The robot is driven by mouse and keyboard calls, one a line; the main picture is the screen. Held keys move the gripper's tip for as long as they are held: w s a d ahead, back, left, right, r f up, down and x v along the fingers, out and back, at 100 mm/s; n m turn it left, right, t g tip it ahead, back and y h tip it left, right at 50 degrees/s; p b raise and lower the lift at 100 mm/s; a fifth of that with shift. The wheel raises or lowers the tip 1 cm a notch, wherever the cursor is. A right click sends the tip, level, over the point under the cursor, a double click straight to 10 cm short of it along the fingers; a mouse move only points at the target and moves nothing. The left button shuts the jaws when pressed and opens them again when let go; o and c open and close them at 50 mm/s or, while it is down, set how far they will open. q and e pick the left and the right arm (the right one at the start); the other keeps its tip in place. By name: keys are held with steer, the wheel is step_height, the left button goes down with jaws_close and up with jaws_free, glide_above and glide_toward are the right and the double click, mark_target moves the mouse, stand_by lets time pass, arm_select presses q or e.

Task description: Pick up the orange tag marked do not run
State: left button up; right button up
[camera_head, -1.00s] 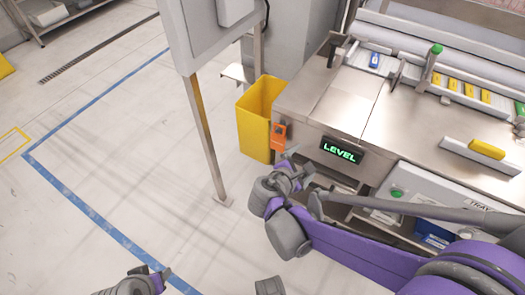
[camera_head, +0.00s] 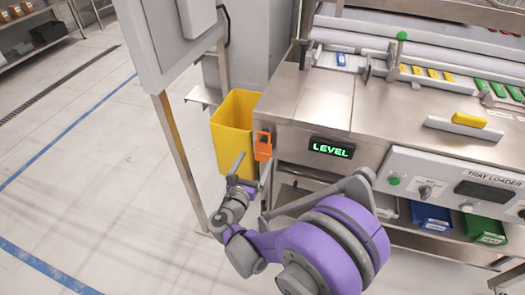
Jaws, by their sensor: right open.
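The orange tag (camera_head: 263,148) hangs on the front left corner of the steel machine (camera_head: 312,105), left of the green LEVEL display (camera_head: 331,149). Any writing on it is too small to read. My right gripper (camera_head: 251,172) is open and empty just below the tag. One finger points up to the tag's left, and the other is below the tag. I cannot tell whether either finger touches it. My left gripper is out of view.
A yellow bin (camera_head: 231,140) stands close to the left of the tag. A cabinet on a steel leg (camera_head: 180,160) stands further left. The tray loader panel (camera_head: 450,185) and blue and green bins are at right. The floor at left is clear.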

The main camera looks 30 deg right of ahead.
mark_target(263, 147)
steer(key=x, duration=0.2)
steer(key=b+x, duration=0.1)
steer(key=x, duration=0.1)
steer(key=shift+s+d, duration=0.2)
steer(key=shift+d, duration=0.1)
steer(key=shift+w+d, duration=0.4)
steer(key=shift+r, duration=0.1)
steer(key=c, duration=1.5)
